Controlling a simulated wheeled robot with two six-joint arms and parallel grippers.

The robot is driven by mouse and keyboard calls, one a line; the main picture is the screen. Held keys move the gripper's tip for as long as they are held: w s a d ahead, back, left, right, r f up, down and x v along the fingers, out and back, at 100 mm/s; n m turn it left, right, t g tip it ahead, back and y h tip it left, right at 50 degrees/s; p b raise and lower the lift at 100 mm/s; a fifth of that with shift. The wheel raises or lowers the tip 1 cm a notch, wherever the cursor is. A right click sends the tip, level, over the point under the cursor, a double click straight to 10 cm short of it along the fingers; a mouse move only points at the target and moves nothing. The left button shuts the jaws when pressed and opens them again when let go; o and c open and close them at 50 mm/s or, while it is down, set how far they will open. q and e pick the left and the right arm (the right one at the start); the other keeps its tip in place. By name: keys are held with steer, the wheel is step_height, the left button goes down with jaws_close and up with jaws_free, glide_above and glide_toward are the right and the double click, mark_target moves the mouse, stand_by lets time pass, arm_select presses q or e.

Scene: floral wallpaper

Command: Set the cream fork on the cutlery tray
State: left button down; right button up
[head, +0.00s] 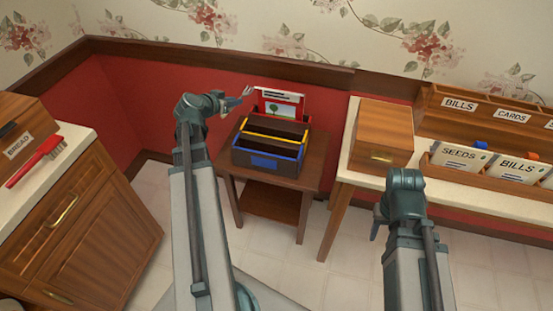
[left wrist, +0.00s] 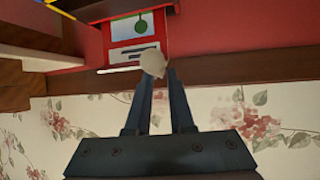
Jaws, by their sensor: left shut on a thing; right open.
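My left gripper (head: 238,101) is shut beside the back of the small wooden table. The cream fork (head: 248,91) shows as a small pale pronged shape at its fingertips. In the left wrist view, a rounded cream end of the fork (left wrist: 153,62) sits at the fingertips of the left gripper (left wrist: 162,78); the rest of it is hidden. My right gripper (head: 377,224) is open and empty, low in front of the right counter. I cannot make out a cutlery tray in either view.
A stepped organizer (head: 268,162) with blue, yellow and red edges stands on the small table (head: 311,178), a picture card (head: 279,105) upright at its back. A red brush (head: 38,160) lies left. A wooden box (head: 380,135) and labelled sorters (head: 468,104) stand right.

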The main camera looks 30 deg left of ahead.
mark_target(230, 143)
arm_select(q)
steer(key=w+a+f+n+y+b, duration=0.1)
steer(key=a+f+b, duration=0.2)
steer(key=f+b, duration=0.4)
steer(key=w+a+f+n+y+b, duration=0.1)
steer(key=a+f+b, duration=0.3)
steer(key=f+b, duration=0.3)
steer(key=shift+w+a+f+y+b, duration=0.3)
steer(key=shift+w+f+b, duration=0.1)
steer(key=shift+f, duration=1.1)
steer(key=shift+f, duration=0.1)
step_height(230, 143, down, 10)
steer(key=b, duration=1)
steer(key=shift+f, duration=0.1)
steer(key=c, duration=0.8)
jaws_free()
steer(key=shift+r, duration=0.2)
